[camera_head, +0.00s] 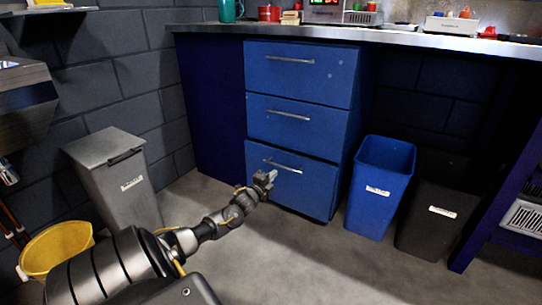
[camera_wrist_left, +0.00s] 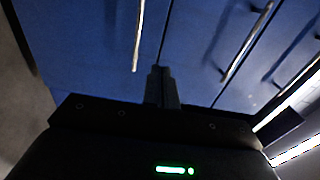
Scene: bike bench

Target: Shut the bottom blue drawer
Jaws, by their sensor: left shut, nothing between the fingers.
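The bottom blue drawer (camera_head: 306,192) is the lowest of three in the blue cabinet under the bench. My left gripper (camera_head: 266,179) is shut and empty, at the drawer front near the handle's left end. In the left wrist view its closed fingers (camera_wrist_left: 160,82) point at the blue front, beside the end of a handle (camera_wrist_left: 138,38). Whether they touch the front is unclear. My right gripper is out of view.
The middle drawer (camera_head: 300,127) and top drawer (camera_head: 310,80) look shut. A blue bin (camera_head: 372,205) and a black bin (camera_head: 432,225) stand right of the cabinet. A grey bin (camera_head: 110,175) and a yellow bucket (camera_head: 55,248) stand left. The floor before the drawers is clear.

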